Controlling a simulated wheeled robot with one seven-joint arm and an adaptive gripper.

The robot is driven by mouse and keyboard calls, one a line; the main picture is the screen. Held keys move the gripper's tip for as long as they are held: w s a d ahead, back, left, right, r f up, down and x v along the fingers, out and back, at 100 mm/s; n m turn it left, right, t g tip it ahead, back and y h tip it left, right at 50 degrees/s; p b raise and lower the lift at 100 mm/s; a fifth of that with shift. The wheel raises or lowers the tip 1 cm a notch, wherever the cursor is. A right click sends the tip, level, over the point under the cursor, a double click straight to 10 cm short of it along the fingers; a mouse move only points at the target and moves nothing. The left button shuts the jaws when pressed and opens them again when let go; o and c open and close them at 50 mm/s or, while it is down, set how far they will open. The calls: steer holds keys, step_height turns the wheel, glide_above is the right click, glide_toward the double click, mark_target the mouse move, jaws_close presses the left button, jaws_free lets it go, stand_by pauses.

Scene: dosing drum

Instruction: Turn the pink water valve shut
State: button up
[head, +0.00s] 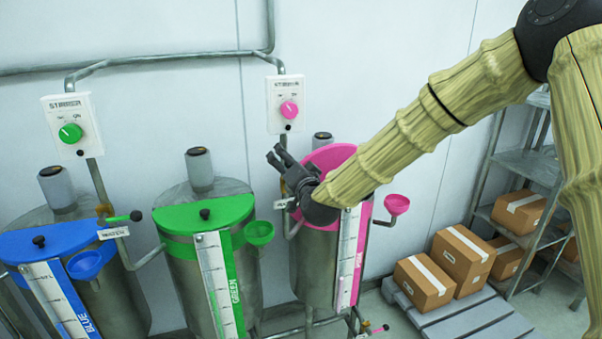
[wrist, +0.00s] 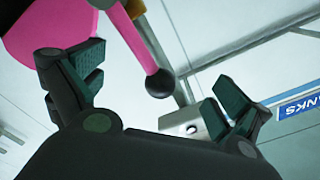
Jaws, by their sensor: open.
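The pink valve lever (wrist: 133,38) with its black ball end (wrist: 163,83) shows in the wrist view. In the head view my gripper (head: 279,158) is open at the left side of the pink-lidded drum (head: 318,250) and hides the valve there. A white label (head: 284,203) and a pipe (head: 292,228) show just below my gripper.
The green drum (head: 186,280) and its green valve lever (head: 122,218) stand to the left, then the blue drum (head: 120,300). A stirrer box with a pink knob (head: 289,109) is above my gripper. Boxes (head: 462,258) on a pallet are at right.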

steer(key=shift+f, duration=0.15)
steer(key=shift+w+d+f+b, duration=0.1)
steer(key=shift+d+f+b, duration=0.2)
steer(key=shift+b, duration=0.15)
steer(key=shift+w+d, duration=0.1)
steer(key=shift+d, duration=0.1)
steer(key=shift+w+d+f+b, duration=0.1)
steer(key=shift+w+d+b, duration=0.1)
steer(key=shift+d, duration=0.3)
steer(key=shift+w+d+f+b, duration=0.1)
steer(key=shift+d+b, duration=0.1)
steer(key=shift+d, duration=0.3)
